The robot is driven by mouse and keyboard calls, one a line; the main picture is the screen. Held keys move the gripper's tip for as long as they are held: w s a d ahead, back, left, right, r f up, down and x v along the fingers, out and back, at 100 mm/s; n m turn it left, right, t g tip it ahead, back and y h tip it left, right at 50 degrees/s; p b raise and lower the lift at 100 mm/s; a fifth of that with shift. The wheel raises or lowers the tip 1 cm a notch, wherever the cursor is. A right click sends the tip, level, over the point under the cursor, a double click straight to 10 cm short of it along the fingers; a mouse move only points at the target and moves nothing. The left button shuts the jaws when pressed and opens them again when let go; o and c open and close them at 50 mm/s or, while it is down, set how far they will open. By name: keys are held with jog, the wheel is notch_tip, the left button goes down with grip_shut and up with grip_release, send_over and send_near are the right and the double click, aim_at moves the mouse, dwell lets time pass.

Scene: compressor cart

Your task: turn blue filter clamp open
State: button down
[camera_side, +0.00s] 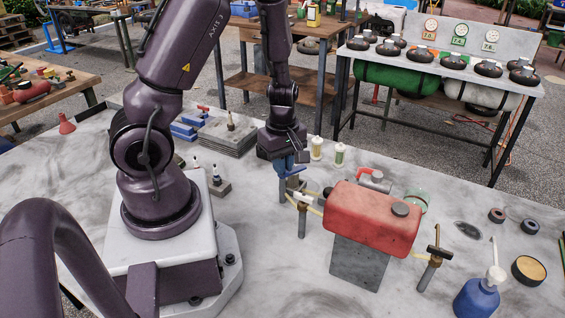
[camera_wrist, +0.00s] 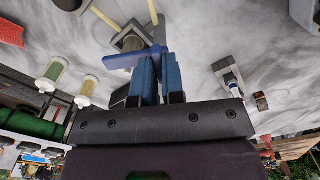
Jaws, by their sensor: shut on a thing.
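The blue filter clamp (camera_wrist: 122,58) shows in the wrist view as a flat blue bar across my fingertips, its free end pointing left. In the side view a bit of it (camera_side: 297,170) shows just below my gripper, over a grey post left of the red tank. My gripper (camera_wrist: 157,66) points down at the clamp, and its two blue fingers are close together and shut on it. It also shows in the side view (camera_side: 286,163). The part of the clamp between the fingers is hidden.
A red tank (camera_side: 365,215) on a grey block stands right of my gripper, with a white-handled valve (camera_side: 302,198) and pipes between. Two clear filter cups (camera_side: 316,148) (camera_side: 339,155) stand behind. A blue bottle (camera_side: 477,297) stands front right. Bare tabletop lies in front of the valve.

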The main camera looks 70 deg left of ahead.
jog(key=m, duration=0.6)
jog(key=shift+m, duration=0.3)
jog(key=m, duration=0.5)
jog(key=shift+m, duration=0.4)
jog(key=c, duration=1.2)
grip_release()
notch_tip(320, 180, up, 13)
